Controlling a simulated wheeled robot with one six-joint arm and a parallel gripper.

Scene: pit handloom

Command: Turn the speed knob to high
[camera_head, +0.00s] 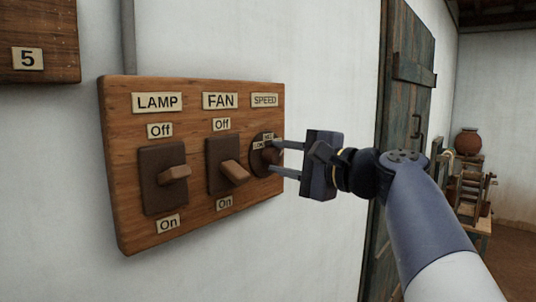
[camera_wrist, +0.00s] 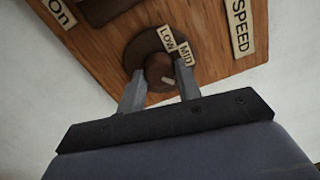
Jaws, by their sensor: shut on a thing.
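The speed knob (camera_head: 271,155) is a small dark brown round knob on a dark disc under the SPEED label (camera_head: 264,100). It shows closer in the wrist view (camera_wrist: 158,69). My gripper (camera_head: 276,157) is shut on it, one finger on each side; its fingers also show in the wrist view (camera_wrist: 160,76).
The wooden panel (camera_head: 190,100) also holds a lamp switch (camera_head: 174,173) and a fan switch (camera_head: 234,172), left of the knob. A wooden door (camera_head: 405,110) stands behind my arm. A clay pot (camera_head: 467,141) and wooden furniture are far right.

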